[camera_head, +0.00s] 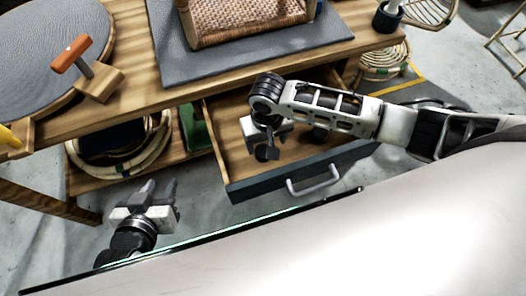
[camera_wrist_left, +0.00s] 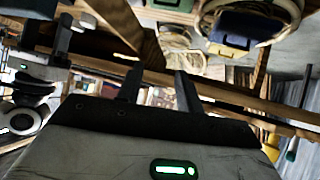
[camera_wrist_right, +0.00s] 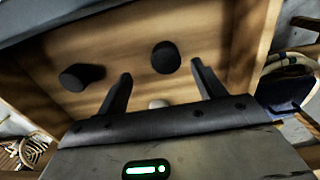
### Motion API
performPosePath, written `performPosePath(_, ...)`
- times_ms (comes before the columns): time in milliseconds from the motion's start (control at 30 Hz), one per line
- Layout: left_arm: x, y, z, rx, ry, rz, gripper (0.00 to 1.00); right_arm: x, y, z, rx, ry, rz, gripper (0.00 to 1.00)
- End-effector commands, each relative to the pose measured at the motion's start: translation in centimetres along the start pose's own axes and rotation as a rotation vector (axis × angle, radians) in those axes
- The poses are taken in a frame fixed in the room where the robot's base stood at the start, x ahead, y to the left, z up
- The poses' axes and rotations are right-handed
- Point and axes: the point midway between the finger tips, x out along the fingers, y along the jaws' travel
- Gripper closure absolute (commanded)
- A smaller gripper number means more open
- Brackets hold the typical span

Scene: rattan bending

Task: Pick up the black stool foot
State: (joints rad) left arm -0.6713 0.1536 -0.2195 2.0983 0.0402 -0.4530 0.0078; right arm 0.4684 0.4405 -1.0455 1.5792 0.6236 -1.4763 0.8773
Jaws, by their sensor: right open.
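Two black stool feet lie in the open wooden drawer (camera_head: 235,150). In the right wrist view, one black foot (camera_wrist_right: 166,57) sits ahead of my right gripper (camera_wrist_right: 162,72), between the lines of its two fingertips. The other black foot (camera_wrist_right: 80,77) lies to the left, outside the fingers. My right gripper is open, points down into the drawer and holds nothing visible; it also shows in the head view (camera_head: 267,150). A pale round piece (camera_wrist_right: 158,104) shows partly between the fingers. My left gripper (camera_head: 160,188) is open and empty, left of the drawer.
The drawer front with its handle (camera_head: 314,182) faces my body. The table (camera_head: 160,105) above carries a grey mat (camera_head: 260,62) with a woven stool seat (camera_head: 245,22), and an orange-handled tool (camera_head: 70,54). Rattan coils (camera_head: 120,150) lie on the shelf below.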

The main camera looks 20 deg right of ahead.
Motion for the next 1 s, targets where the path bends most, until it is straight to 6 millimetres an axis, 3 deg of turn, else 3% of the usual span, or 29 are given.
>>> performPosePath(167, 0.1, 0.1, -0.1, -0.012, 0.008, 0.001, 0.64, 1.2, -0.2, -0.1, -0.002, 0.000, 0.000, 0.31)
performPosePath(467, 0.6, 0.2, 0.4, -0.029, 0.012, 0.005, 0.64, 5.3, -0.8, -0.5, -0.002, -0.001, 0.000, 0.31)
performPosePath(767, 0.4, 0.2, -0.1, -0.031, 0.022, 0.006, 0.64, 5.8, -0.8, -0.5, -0.002, 0.001, -0.001, 0.31)
performPosePath(933, 0.4, 0.2, 0.0, -0.030, 0.022, 0.006, 0.64, 5.7, -0.8, -0.5, -0.002, 0.001, -0.001, 0.76)
performPosePath(1000, 0.4, 0.2, 0.0, -0.030, 0.021, 0.005, 0.64, 5.7, -0.8, -0.5, -0.002, 0.001, -0.001, 0.79)
